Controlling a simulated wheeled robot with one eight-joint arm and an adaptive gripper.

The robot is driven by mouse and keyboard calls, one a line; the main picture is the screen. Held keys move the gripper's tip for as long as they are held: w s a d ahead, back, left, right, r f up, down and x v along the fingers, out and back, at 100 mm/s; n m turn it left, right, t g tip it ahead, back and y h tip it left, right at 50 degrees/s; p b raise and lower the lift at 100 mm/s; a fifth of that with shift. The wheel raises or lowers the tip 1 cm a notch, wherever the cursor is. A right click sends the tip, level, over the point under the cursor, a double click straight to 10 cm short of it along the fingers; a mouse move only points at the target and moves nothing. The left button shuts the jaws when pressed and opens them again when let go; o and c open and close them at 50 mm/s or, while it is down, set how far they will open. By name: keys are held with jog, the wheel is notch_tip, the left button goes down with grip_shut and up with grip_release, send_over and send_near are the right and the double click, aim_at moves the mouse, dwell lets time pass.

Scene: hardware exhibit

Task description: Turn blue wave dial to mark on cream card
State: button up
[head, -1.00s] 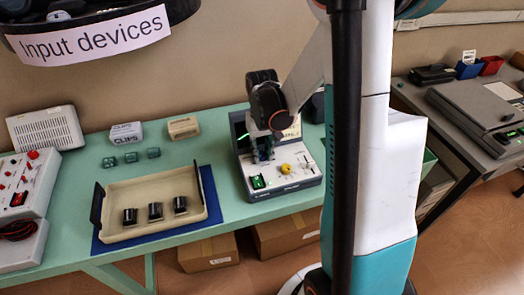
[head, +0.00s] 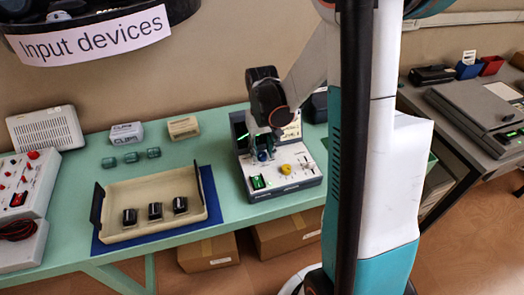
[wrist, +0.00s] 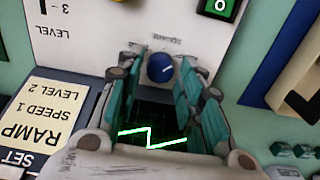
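The blue wave dial (wrist: 161,67) sits on the pale panel of a small bench device (head: 312,180), below a small upside-down label that seems to read SQUARE. A white pointer line on it points to the upper right in the wrist view. It also shows in the head view (head: 263,156). The cream card (wrist: 45,118) reads RAMP, SPEED 1, LEVEL 2, upside down in the wrist view. My gripper (wrist: 160,60) is open, with teal-padded fingers on either side of the dial and visible gaps to it. In the head view my gripper (head: 262,147) is just above the dial.
A dark screen (wrist: 160,135) with a green trace lies below the dial in the wrist view. A yellow knob (head: 285,169) and a green-lit switch (head: 258,182) share the panel. A cream tray (head: 150,190) with black knobs stands to the left on the table.

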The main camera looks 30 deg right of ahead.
aim_at(262, 154)
notch_tip(262, 154, up, 11)
dwell(0.4)
dwell(0.4)
